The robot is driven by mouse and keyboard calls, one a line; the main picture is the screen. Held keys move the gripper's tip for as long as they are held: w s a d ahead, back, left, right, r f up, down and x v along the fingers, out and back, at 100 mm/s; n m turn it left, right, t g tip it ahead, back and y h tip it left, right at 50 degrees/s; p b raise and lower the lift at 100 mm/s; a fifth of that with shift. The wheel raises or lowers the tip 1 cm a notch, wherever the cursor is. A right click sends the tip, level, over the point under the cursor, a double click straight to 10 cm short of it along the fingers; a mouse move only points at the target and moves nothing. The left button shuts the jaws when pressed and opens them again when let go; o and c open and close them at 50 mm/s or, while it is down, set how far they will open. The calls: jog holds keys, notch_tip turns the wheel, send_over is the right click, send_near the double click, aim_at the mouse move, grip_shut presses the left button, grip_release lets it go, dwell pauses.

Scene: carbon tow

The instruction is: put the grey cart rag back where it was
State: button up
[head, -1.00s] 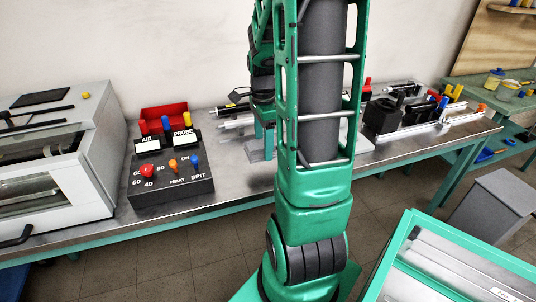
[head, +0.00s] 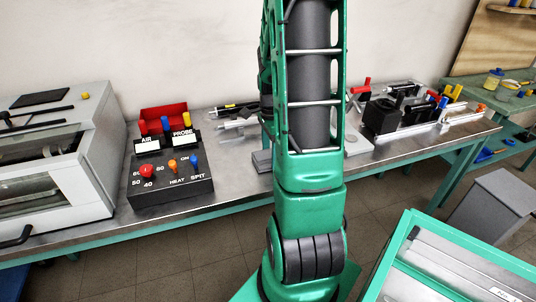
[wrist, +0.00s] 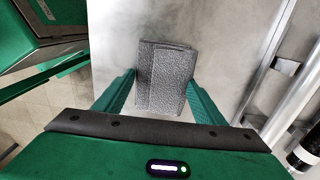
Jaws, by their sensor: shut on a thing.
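The grey rag (wrist: 168,75) is a folded, textured rectangle in the middle of the wrist view. My gripper (wrist: 160,80) has its two green fingers at the rag's left and right sides and is shut on it. A smooth grey metal surface (wrist: 215,50) shows behind the rag; I cannot tell whether the rag touches it.
Metal tubes (wrist: 275,65) stand close on the right in the wrist view, and a green frame (wrist: 40,25) on the left. In the head view, a control box (head: 170,178) and a white cabinet (head: 60,160) occupy the bench's left. A green-edged cart (head: 460,262) stands lower right.

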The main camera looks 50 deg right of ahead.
aim_at(270, 155)
jog(key=o, duration=1)
jog(key=shift+f, duration=0.1)
jog(key=shift+o, duration=0.2)
notch_tip(270, 155, up, 12)
jog(key=s+a+r+n, duration=0.1)
jog(key=s+a+n, duration=1.3)
jog(key=a+n, duration=0.2)
jog(key=shift+a+r+n, duration=0.2)
jog(key=shift+a+n, duration=0.2)
jog(key=shift+n, duration=0.5)
